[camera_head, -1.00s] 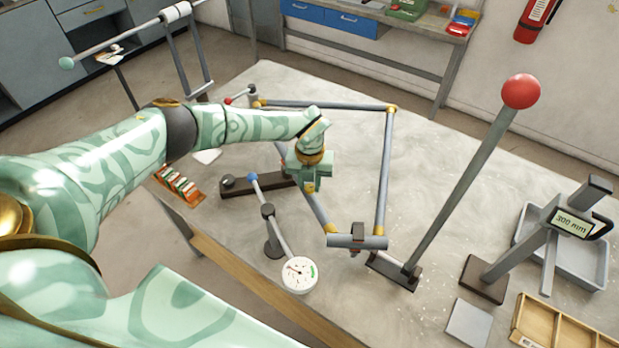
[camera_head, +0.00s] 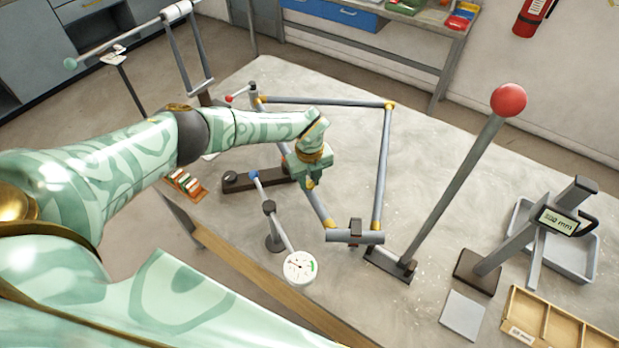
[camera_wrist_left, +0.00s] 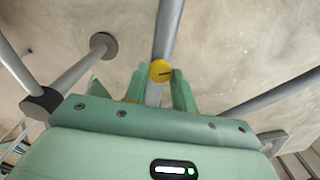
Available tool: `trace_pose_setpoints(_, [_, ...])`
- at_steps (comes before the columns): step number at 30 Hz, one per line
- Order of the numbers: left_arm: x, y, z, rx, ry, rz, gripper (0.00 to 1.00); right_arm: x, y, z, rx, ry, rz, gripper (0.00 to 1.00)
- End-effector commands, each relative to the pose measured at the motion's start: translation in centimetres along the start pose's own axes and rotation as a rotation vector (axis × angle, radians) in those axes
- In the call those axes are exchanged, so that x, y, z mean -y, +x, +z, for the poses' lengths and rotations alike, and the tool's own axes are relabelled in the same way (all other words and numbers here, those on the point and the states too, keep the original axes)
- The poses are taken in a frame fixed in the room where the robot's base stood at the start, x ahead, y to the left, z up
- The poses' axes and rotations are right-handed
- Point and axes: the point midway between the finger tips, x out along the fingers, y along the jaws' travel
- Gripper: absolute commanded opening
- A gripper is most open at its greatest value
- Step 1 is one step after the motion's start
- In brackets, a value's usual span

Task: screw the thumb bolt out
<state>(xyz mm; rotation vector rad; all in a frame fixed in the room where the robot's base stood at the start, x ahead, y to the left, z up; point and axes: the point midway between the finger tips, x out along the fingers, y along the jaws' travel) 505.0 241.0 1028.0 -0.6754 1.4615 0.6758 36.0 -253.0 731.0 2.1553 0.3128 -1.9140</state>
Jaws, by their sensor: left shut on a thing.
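My left gripper (camera_head: 309,183) is over the left tube of the metal frame (camera_head: 322,208) on the table. In the left wrist view, its two green fingers (camera_wrist_left: 160,88) are shut on a round yellow head with a dark line across it, which looks like the thumb bolt (camera_wrist_left: 160,70). The head sits between the fingertips, in line with a grey tube running beneath. The bolt's shaft is hidden. The frame has grey tubes and yellow corner collars. My right gripper is not in view.
A tall post with a red ball (camera_head: 508,100) stands at right. The tabletop inside the frame is clear.

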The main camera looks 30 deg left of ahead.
Motion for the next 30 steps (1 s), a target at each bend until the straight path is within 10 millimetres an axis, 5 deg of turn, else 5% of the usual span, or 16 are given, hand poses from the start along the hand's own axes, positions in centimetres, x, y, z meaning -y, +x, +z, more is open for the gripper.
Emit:
trace_pose_setpoints(9, [-0.1, 0.1, -0.1, 0.000, 0.000, 0.001, 0.03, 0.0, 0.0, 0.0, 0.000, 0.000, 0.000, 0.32])
trace_pose_setpoints(10, [-0.1, 0.1, -0.1, 0.000, 0.000, 0.001, 0.32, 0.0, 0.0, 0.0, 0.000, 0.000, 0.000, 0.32])
trace_pose_setpoints(12, [-0.1, 0.1, 0.0, 0.000, 0.001, 0.001, 0.49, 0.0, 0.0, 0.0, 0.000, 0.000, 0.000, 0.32])
trace_pose_setpoints(23, [0.0, -0.6, 0.0, 0.000, 0.001, -0.001, 0.49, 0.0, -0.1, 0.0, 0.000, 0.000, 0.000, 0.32])
trace_pose_setpoints(30, [0.0, -5.7, 0.1, 0.002, 0.003, -0.003, 0.49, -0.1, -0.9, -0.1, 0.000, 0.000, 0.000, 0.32])
